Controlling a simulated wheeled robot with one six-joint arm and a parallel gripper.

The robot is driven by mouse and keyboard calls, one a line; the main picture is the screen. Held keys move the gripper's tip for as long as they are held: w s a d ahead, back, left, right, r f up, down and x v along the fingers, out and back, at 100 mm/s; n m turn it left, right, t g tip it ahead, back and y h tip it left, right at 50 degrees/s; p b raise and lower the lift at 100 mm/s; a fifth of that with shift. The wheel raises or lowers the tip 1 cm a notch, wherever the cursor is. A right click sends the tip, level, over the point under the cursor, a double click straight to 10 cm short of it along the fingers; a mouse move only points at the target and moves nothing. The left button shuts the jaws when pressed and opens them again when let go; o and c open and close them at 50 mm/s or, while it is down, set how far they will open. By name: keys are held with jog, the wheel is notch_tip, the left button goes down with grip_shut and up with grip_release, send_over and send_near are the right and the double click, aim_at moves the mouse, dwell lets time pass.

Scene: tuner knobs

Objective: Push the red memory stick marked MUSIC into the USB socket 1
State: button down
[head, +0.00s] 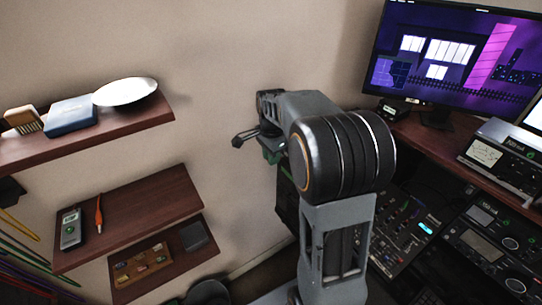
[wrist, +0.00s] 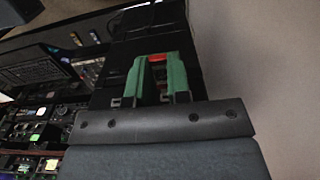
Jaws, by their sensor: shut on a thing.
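My gripper (wrist: 159,72) has green fingers and is shut on a small red piece, the red memory stick (wrist: 158,58), whose red shows between and just beyond the fingertips in the wrist view. The MUSIC marking cannot be read. In the head view my gripper (head: 270,150) is mostly hidden behind my arm, with a bit of green showing, and the stick is hidden there. Dark equipment (wrist: 118,45) lies beyond and around the fingers in the wrist view. USB socket 1 cannot be made out in either view.
A wooden tray (head: 117,284) with several small coloured pieces sits on the lowest shelf at the left. Other shelves hold a white dish (head: 125,92), a blue box (head: 71,111) and a grey handheld device (head: 71,228). A mixer (head: 397,228) and monitor (head: 455,50) stand at the right.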

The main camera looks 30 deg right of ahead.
jog(key=shift+w+d, duration=0.1)
jog(key=shift+d, duration=0.95)
jog(key=c, duration=1)
grip_release()
notch_tip(320, 180, up, 14)
jog(key=shift+f, duration=0.1)
